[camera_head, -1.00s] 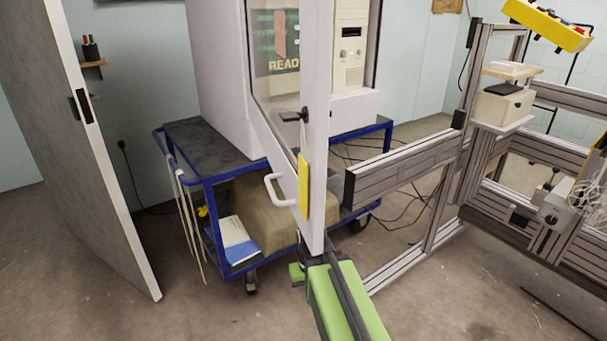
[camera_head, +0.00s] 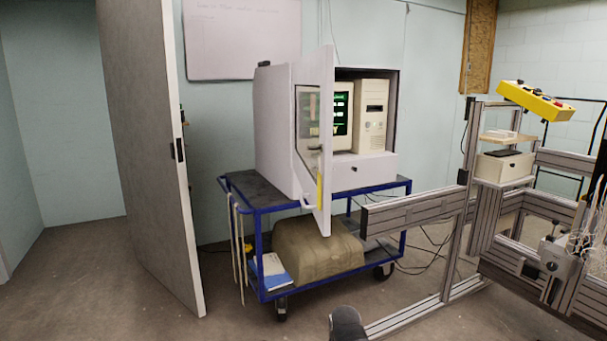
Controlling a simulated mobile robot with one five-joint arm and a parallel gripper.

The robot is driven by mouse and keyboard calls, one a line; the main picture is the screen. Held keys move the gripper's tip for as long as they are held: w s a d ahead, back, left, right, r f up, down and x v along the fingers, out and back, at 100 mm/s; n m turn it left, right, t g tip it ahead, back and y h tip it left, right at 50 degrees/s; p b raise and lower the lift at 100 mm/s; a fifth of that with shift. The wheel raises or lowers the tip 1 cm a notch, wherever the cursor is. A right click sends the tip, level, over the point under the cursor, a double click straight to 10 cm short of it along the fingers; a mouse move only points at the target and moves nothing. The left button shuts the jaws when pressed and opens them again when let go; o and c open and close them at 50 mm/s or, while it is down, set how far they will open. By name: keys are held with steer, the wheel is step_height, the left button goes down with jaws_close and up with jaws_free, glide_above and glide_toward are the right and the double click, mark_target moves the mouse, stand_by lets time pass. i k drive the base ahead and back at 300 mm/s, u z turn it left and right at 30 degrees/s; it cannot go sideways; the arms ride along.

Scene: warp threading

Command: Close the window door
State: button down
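The window door (camera_head: 326,130) is a white-framed door with a glass pane on a white cabinet (camera_head: 272,125). It stands open, swung out toward me and seen nearly edge-on. A small white handle (camera_head: 307,201) and a yellow strip (camera_head: 320,190) are low on it. Inside the cabinet are a monitor with green text (camera_head: 342,112) and a beige computer (camera_head: 371,120). My gripper's fingers are not in view; only a dark rounded piece, probably part of my arm, shows at the bottom edge, well apart from the door.
The cabinet stands on a blue wheeled cart (camera_head: 258,208). A tall grey door panel (camera_head: 150,150) stands at the left. A metal profile frame (camera_head: 455,210) fills the right, with one beam reaching close to the open door.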

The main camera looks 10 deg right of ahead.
mark_target(316, 70)
steer(key=u, duration=3.05)
steer(key=i, duration=0.15)
steer(key=z, duration=1.55)
steer(key=i, duration=0.9)
steer(key=u, duration=0.2)
